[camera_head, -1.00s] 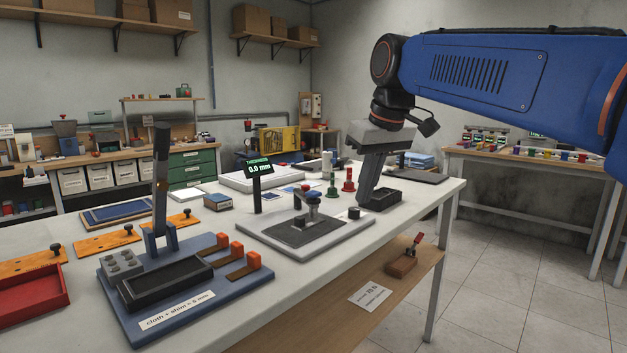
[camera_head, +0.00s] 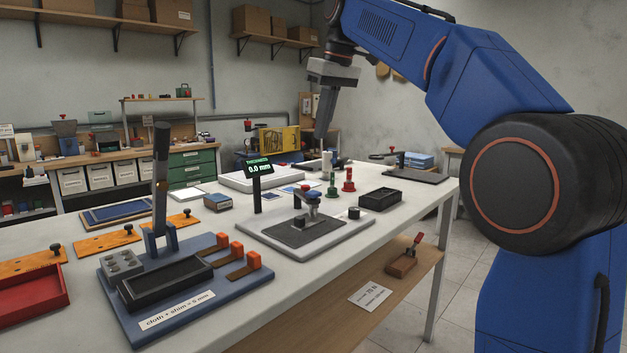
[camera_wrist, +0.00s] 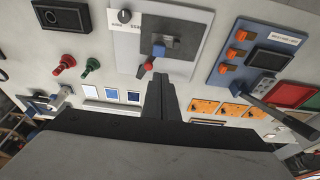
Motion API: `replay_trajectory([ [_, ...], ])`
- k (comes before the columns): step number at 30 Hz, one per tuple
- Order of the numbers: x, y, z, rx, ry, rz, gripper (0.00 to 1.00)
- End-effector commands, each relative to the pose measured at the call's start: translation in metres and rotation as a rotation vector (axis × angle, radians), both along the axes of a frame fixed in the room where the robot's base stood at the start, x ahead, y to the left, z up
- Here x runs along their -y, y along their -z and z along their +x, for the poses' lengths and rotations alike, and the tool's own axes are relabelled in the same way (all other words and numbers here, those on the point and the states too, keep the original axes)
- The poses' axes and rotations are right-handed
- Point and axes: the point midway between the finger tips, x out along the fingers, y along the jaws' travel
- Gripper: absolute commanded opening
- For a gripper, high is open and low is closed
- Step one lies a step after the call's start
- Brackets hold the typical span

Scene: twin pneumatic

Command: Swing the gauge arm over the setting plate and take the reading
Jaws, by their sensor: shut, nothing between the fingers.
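The gauge stands on a light grey base (camera_head: 345,238) near the middle of the bench, with a dark flat plate (camera_head: 300,233). Its short arm with a blue top (camera_head: 311,197) appears to stand at the plate's back edge; whether it is over the plate I cannot tell. The display (camera_head: 258,168) on a post reads 0.0 mm. In the wrist view, the gauge arm (camera_wrist: 158,51) shows a blue part and a red tip beside the dark plate (camera_wrist: 172,28). My gripper (camera_head: 321,134) is shut and empty, pointing down above the bench behind the gauge. It also shows in the wrist view (camera_wrist: 160,78).
Red and green pegs (camera_head: 348,181) and a black open box (camera_head: 380,199) stand right of the gauge. A blue fixture (camera_head: 225,290) with a tall upright lever (camera_head: 161,175) stands front left. A small black knob (camera_head: 354,213) sits on the gauge base.

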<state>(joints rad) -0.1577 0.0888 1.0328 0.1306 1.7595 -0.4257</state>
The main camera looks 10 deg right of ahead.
Motion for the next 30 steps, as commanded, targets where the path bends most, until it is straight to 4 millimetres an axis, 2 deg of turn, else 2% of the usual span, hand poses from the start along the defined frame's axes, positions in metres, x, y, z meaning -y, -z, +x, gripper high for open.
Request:
replay_trajectory([
  [10,0.000,0.001,0.000,0.000,0.000,0.000,0.00],
  [14,-0.002,0.008,0.001,-0.002,0.000,0.000,0.00],
  [17,-0.004,0.020,0.004,-0.002,0.000,0.000,0.00],
  [30,-0.016,0.094,0.022,-0.004,-0.001,0.000,0.00],
])
